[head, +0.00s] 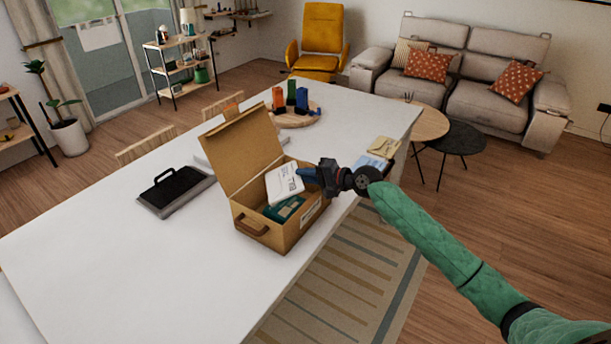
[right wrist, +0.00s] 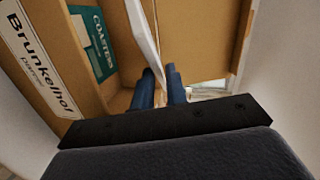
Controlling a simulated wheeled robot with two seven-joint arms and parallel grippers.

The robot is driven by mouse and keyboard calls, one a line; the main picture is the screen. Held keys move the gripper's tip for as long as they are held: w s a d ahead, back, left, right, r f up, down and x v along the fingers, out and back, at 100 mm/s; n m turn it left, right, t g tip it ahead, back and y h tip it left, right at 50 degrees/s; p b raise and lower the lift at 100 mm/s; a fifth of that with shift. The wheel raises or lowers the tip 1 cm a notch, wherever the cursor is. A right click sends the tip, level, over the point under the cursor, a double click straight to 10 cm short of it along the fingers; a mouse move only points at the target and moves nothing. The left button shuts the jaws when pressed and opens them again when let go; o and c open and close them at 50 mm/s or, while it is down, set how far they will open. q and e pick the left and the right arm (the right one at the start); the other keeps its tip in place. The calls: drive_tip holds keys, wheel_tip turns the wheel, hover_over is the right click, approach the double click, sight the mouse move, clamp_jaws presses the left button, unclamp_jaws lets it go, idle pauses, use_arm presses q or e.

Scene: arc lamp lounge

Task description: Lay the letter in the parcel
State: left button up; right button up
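The parcel (head: 262,227) is an open cardboard box on the white table, its lid raised at the back left. My right gripper (head: 308,176) is at the box's right side, shut on the white letter (head: 284,184), which it holds tilted in the box's opening. In the right wrist view the letter (right wrist: 144,35) shows nearly edge-on between the blue fingers (right wrist: 160,88). A green coasters box (head: 286,209) lies inside the parcel, and its label also shows in the right wrist view (right wrist: 93,43). My left gripper is not in view.
A black tray-like case with a handle (head: 174,190) lies left of the parcel. A round board (head: 295,118) with coloured items stands behind it. A tan envelope (head: 384,147) and a bluish one (head: 370,163) lie by the right edge. The table's front left is clear.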

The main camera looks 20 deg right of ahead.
drive_tip(key=shift+o, duration=1.1)
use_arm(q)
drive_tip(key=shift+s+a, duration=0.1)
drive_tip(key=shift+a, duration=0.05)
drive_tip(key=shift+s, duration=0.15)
use_arm(e)
drive_tip(key=shift+r, duration=0.1)
